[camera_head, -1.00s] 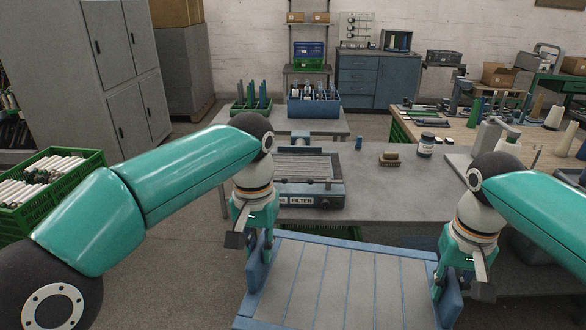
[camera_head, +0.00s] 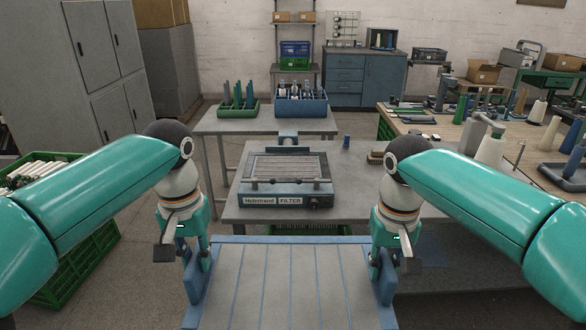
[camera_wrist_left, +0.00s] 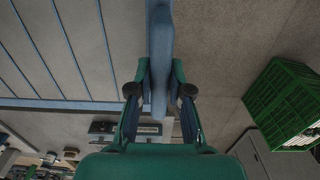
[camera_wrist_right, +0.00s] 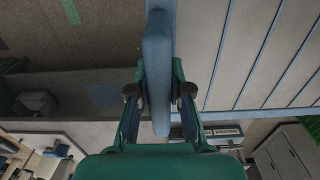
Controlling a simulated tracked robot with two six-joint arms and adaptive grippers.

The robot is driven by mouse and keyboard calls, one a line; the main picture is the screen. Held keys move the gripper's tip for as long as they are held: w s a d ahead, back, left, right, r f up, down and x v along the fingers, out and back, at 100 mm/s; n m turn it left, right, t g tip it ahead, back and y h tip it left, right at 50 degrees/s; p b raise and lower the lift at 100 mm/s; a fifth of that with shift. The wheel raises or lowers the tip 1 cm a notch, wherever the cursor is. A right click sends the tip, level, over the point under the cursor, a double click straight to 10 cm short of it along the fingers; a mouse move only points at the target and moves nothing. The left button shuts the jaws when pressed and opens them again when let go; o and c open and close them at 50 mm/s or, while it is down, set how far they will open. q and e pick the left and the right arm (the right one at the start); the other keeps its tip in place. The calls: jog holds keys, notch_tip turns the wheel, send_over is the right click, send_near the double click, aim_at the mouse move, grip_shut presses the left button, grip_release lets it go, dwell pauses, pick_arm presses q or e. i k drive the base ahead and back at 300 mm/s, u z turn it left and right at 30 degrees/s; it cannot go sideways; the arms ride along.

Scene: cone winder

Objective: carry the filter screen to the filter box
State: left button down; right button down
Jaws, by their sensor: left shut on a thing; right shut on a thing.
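The filter screen (camera_head: 290,290) is a wide grey slatted panel with blue edges, held between my two grippers in front of the table. My left gripper (camera_head: 196,268) is shut on its left blue side piece, which also shows in the left wrist view (camera_wrist_left: 159,60). My right gripper (camera_head: 384,264) is shut on its right blue side piece, seen in the right wrist view (camera_wrist_right: 158,70). The filter box (camera_head: 286,180) stands on the grey table beyond the screen, labelled FILTER, with a grated top. The screen's near end is cut off by the frame.
A green crate (camera_head: 85,265) of white rolls is on the floor at the left. A cluttered wooden bench (camera_head: 440,130) is at the right.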

aim_at(287, 166)
jog(key=u, duration=0.1)
jog(key=i, duration=1)
jog(key=z, duration=0.1)
